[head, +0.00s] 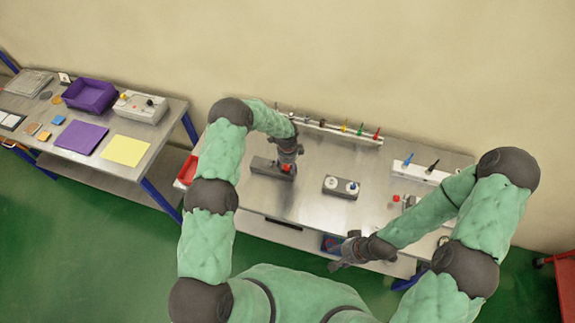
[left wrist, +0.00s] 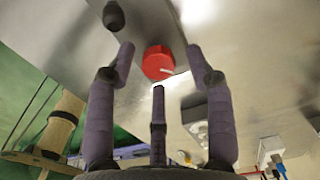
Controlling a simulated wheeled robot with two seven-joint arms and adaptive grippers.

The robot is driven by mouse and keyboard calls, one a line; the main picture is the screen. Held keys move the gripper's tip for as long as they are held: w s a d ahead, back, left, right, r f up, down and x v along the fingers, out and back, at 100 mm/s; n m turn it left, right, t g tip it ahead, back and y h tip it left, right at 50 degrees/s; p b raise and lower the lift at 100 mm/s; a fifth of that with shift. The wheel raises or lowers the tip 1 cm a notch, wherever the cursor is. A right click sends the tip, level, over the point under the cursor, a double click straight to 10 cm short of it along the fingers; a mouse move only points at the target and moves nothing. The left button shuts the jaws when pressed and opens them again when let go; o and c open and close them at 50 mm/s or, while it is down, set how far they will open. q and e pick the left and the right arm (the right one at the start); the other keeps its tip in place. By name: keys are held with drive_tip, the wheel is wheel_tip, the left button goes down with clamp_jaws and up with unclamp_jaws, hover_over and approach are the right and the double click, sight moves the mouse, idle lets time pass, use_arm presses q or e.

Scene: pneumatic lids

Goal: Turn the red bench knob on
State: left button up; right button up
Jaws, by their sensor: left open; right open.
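The red knob (left wrist: 158,62) shows in the left wrist view, with a white mark near its lower right edge. It sits on a grey box (head: 262,166) on the bench, and in the head view a bit of red (head: 287,168) shows under my left gripper (head: 289,160). That gripper is open, pointing down over the knob. In the left wrist view its fingers stand apart on either side of the knob, and I cannot tell whether they touch it. My right gripper (head: 345,252) is open and empty by the bench's front edge.
A grey box with two white dials (head: 341,187) stands right of the knob box. A rail with coloured handles (head: 340,129) runs along the back. Another red part (head: 396,198) lies near my right arm. The side table (head: 160,150) at left holds a purple bin (head: 90,95).

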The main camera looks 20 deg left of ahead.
use_arm(q)
drive_tip(key=shift+c, duration=0.2)
clamp_jaws()
